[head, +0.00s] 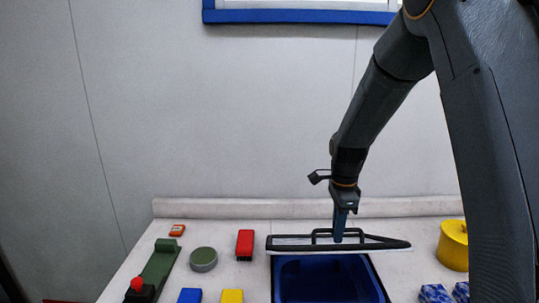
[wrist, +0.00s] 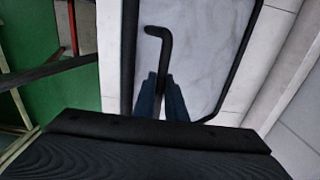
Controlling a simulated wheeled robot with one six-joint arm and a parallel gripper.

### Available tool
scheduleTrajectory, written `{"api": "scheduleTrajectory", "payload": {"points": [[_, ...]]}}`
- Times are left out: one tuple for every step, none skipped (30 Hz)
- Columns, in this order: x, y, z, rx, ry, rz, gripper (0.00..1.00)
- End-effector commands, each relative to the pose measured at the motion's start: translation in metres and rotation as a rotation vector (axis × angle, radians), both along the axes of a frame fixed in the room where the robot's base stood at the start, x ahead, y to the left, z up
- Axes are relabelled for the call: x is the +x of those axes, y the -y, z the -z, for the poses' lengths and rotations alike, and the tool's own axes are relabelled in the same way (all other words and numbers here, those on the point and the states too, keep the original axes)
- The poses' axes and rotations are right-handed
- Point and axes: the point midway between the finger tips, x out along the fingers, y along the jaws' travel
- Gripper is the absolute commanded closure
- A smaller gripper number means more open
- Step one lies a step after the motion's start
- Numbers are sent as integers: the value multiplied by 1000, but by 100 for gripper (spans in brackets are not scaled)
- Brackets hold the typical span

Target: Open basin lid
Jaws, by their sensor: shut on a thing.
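The basin lid (head: 290,241) is a pale panel with a black rim and a black bar handle (head: 322,232). It is raised and tilted above the blue basin (head: 325,278), whose inside shows below it. My gripper (head: 339,236) points down and is shut on the handle. In the wrist view the lid (wrist: 215,50) fills the upper middle, and the handle (wrist: 157,33) runs down to the blue fingers of my gripper (wrist: 161,100). Part of the handle is hidden by the fingers.
Left of the basin on the white table (head: 225,278) are a red block (head: 245,245), a grey-green round piece (head: 203,259), a blue block (head: 189,296), a yellow block (head: 232,296) and a green device (head: 160,262). A yellow cylinder (head: 453,246) and blue patterned blocks (head: 435,293) stand right.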

Motion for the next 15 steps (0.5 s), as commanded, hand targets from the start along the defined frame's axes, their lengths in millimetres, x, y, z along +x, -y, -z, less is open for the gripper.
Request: {"api": "scheduleTrajectory", "payload": {"points": [[1, 0, 0, 0, 2, -1, 100], [1, 0, -1, 0, 2, -1, 100], [2, 0, -2, 0, 2, -1, 100], [3, 0, -3, 0, 2, -1, 100], [5, 0, -4, 0, 2, -1, 100], [9, 0, -7, 0, 4, -1, 100], [11, 0, -10, 0, 4, -1, 100], [13, 0, -12, 0, 3, -1, 100], [17, 0, -15, 0, 3, -1, 100], [19, 0, -17, 0, 4, -1, 100], [21, 0, -19, 0, 3, -1, 100], [24, 0, -22, 0, 2, -1, 100], [26, 0, -24, 0, 3, -1, 100], [28, 0, -25, 0, 3, -1, 100], [29, 0, -27, 0, 2, -1, 100]]}}
